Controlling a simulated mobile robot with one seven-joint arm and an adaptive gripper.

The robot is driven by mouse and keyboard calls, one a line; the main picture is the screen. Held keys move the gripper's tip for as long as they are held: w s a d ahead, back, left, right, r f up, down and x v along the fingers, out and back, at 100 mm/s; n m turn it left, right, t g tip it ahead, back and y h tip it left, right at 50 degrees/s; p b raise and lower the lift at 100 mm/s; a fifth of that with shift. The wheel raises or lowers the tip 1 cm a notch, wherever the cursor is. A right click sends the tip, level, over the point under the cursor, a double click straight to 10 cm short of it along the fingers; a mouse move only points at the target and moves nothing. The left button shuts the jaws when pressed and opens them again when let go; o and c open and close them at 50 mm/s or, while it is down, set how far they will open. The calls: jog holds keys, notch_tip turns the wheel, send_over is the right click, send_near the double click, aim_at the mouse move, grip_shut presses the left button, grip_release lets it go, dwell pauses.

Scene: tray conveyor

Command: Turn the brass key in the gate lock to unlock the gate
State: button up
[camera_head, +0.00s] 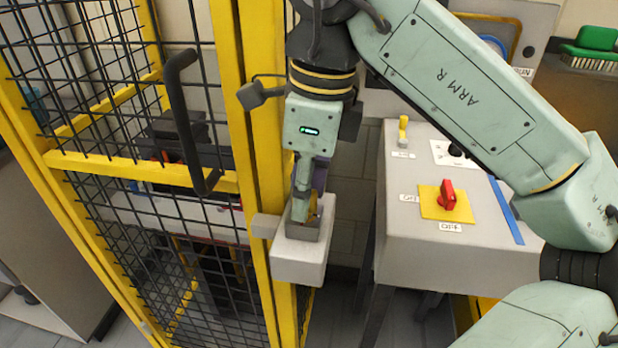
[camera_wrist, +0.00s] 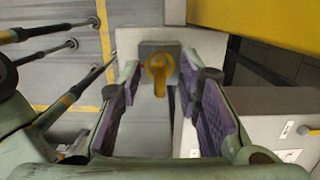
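The gate lock is a pale box (camera_head: 300,262) on the yellow gate post, and it also fills the top middle of the wrist view (camera_wrist: 130,42). The brass key (camera_wrist: 159,72) shows in the wrist view against a grey plate (camera_wrist: 150,48) on the lock, with its round part up and its narrow part hanging down. My gripper (camera_head: 306,205) is right above the lock box in the head view. In the wrist view its purple-padded fingers (camera_wrist: 163,85) stand apart, one on each side of the key, with visible gaps. The mesh gate (camera_head: 140,172) looks closed.
A black handle (camera_head: 180,115) sticks out from the gate, left of my arm. A grey cabinet (camera_head: 395,250) on the right carries a red rotary switch (camera_head: 447,195) and a small yellow item (camera_head: 403,131). A narrow floor gap lies between post and cabinet.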

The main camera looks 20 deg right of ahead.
jog(key=shift+f, duration=0.4)
grip_shut()
dwell(0.5)
jog(key=shift+m+b, duration=0.6)
jog(key=shift+m, duration=0.9)
